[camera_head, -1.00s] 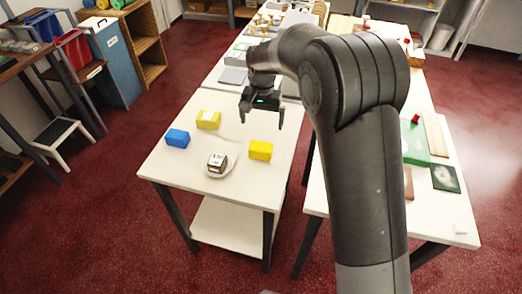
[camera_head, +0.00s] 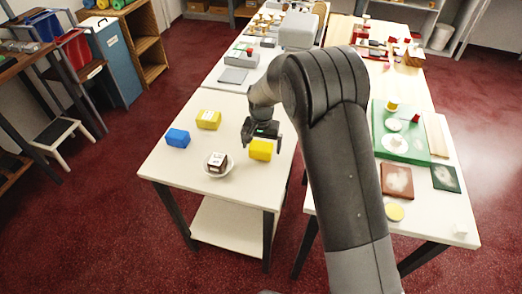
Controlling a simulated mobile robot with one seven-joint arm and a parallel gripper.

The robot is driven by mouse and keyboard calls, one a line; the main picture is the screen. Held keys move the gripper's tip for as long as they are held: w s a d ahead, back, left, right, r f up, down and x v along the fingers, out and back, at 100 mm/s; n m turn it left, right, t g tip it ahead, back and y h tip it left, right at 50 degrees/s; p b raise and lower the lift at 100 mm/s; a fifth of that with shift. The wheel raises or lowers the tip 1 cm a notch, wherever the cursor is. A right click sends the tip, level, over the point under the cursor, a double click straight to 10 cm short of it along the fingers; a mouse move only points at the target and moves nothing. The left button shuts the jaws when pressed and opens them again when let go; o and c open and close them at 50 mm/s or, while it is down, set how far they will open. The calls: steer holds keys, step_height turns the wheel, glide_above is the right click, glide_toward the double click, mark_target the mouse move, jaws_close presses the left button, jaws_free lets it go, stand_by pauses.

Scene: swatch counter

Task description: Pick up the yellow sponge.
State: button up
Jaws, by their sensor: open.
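A plain yellow block, seemingly the yellow sponge (camera_head: 260,151), lies at the right side of the near white table (camera_head: 240,195). My gripper (camera_head: 262,144) is open and low over it, with one finger to its left and one to its right. I cannot tell whether the fingers touch it. The gripper partly hides its upper, far edge. A second yellow block (camera_head: 208,119) with a pale mark on top lies further back to the left.
A blue block (camera_head: 177,138) lies at the table's left. A white bowl (camera_head: 228,172) holding a small brown-and-white box (camera_head: 216,160) stands in front. A green tray (camera_head: 417,150) with dishes is on the right table. The near table's front is clear.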

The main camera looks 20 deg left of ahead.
steer(key=shift+c, duration=0.2)
steer(key=c, duration=1)
